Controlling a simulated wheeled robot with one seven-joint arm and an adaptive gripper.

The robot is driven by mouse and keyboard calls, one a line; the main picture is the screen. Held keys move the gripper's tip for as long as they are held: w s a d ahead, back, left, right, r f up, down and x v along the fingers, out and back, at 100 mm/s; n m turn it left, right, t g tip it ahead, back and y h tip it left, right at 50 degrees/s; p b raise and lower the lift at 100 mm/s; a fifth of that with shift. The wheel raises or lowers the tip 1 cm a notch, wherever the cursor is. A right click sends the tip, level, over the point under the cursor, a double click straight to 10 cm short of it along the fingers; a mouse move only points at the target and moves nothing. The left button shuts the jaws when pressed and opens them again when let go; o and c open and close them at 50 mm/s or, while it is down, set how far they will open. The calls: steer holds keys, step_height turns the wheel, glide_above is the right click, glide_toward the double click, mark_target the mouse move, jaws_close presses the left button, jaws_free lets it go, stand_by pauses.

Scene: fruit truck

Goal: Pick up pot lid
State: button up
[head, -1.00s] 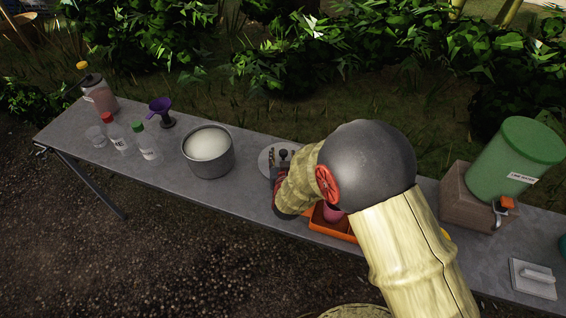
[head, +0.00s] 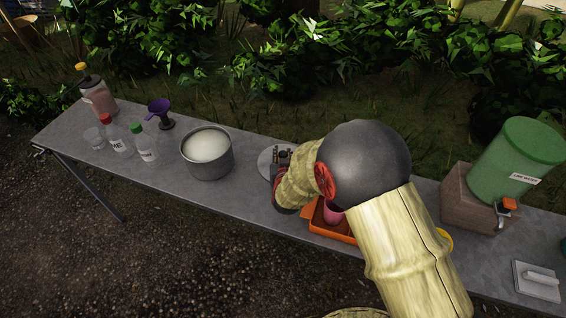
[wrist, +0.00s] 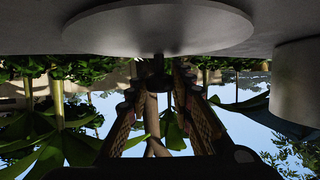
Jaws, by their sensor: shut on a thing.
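The pot lid (head: 267,164) is a flat grey disc on the table, just right of the pot. Its dark knob (wrist: 158,66) points toward my gripper in the wrist view, where the lid's disc (wrist: 150,28) appears upside down. My gripper (head: 283,154) is shut on the knob, with a finger on each side. My arm hides the lid's right and near edge in the head view. I cannot tell whether the lid is fully resting on the table. The grey pot (head: 210,167) with white contents stands uncovered on its left; it also shows in the wrist view (wrist: 298,95).
An orange tray (head: 325,228) with a pink cup (head: 333,213) sits under my arm. A green dispenser (head: 510,160) on a wooden block (head: 470,205) is at the right.

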jaws_close()
steer(key=shift+r, duration=0.1)
